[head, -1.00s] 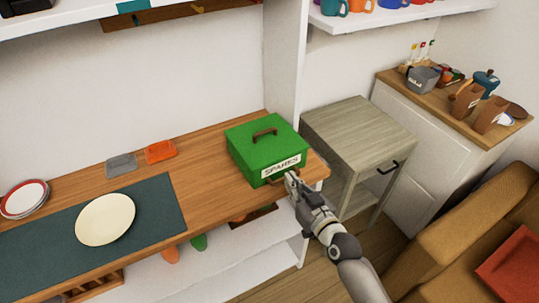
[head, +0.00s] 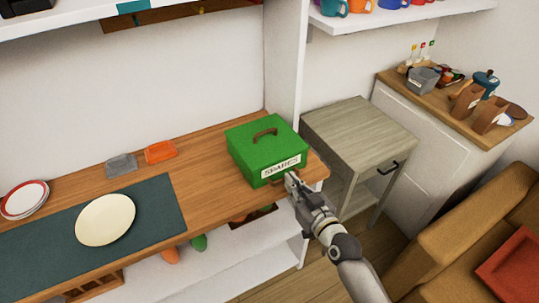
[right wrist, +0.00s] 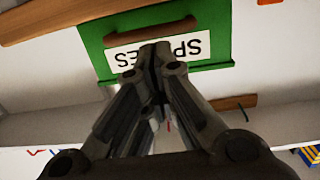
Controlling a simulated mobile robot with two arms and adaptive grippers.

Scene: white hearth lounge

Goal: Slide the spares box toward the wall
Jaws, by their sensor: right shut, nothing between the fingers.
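The green spares box (head: 262,150) sits on the right end of the wooden counter (head: 215,185). It has a brown handle on its lid and a white label reading "SPARES" on its front. My right gripper (head: 290,180) is shut and empty, with its fingertips at the box's front face, just by the label's lower right. In the right wrist view the box (right wrist: 215,35) appears upside down, and the gripper's closed tips (right wrist: 154,48) overlap the label. I cannot tell whether they touch it. My left gripper is not in view.
An orange dish (head: 160,152) and a grey dish (head: 121,164) lie left of the box. A cream plate (head: 105,219) rests on a dark green mat (head: 160,205). A white upright panel (head: 286,70) stands behind the box; a grey-wood side table (head: 355,130) stands to its right.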

